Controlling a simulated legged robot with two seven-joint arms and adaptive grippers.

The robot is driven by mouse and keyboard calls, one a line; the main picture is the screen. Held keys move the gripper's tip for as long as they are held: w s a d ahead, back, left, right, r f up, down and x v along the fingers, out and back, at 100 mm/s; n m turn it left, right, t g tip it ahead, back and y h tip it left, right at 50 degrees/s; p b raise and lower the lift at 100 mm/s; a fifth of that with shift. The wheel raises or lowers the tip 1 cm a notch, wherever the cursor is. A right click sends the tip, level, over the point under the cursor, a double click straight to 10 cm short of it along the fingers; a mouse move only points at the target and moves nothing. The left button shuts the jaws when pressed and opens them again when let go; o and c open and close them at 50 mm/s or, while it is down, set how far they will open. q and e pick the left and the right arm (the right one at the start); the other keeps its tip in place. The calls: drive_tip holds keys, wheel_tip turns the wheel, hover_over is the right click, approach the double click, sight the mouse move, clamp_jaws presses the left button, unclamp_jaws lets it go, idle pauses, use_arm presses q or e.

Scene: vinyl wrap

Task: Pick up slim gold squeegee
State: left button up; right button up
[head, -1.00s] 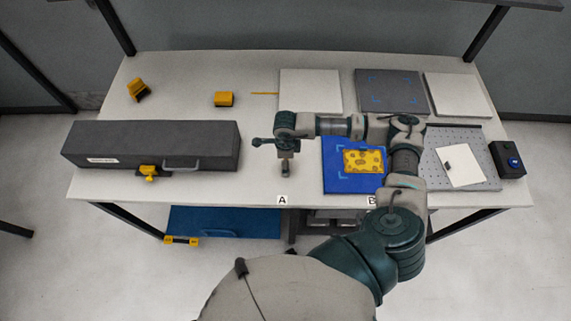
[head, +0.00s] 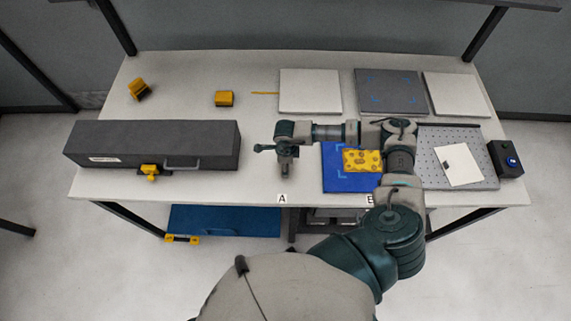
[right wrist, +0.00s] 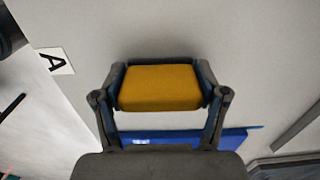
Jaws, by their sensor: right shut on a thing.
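My right gripper (head: 284,172) is over the front middle of the table, just behind label A. In the right wrist view the gripper (right wrist: 162,88) is shut on a gold squeegee (right wrist: 160,86), whose broad flat gold face shows between the fingers. In the head view the held piece is hidden or too small to make out. A thin gold strip (head: 264,93) lies at the back of the table, left of a white panel. My left gripper is not in view.
Gold blocks lie at the back left (head: 139,90) and back centre (head: 224,98). A long dark case (head: 120,140) fills the front left. A blue mat (head: 350,182) with a yellow sponge (head: 362,160) lies right of the gripper. A perforated plate (head: 480,160) is at right.

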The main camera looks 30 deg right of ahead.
drive_tip(key=shift+d+r, duration=0.1)
drive_tip(key=shift+r, duration=0.3)
drive_tip(key=shift+s+d+r+b, duration=0.1)
drive_tip(key=shift+s+r+b, duration=0.2)
drive_tip(key=shift+r, duration=0.35)
drive_tip(key=shift+s+d+r+b, duration=0.15)
drive_tip(key=shift+r+b, duration=0.1)
drive_tip(key=shift+r, duration=0.35)
drive_tip(key=s+d+b, duration=0.1)
drive_tip(key=s, duration=0.3)
drive_tip(key=s+d+r, duration=0.1)
drive_tip(key=s, duration=0.4)
drive_tip(key=s+d+b, duration=0.1)
drive_tip(key=s+d, duration=0.1)
drive_tip(key=s, duration=0.3)
drive_tip(key=shift+s+d+r+b, duration=0.1)
drive_tip(key=shift+s+r+b, duration=0.1)
drive_tip(key=shift+r+b, duration=0.15)
drive_tip(key=o, duration=0.5)
drive_tip(key=c, duration=0.4)
drive_tip(key=shift+w, duration=0.15)
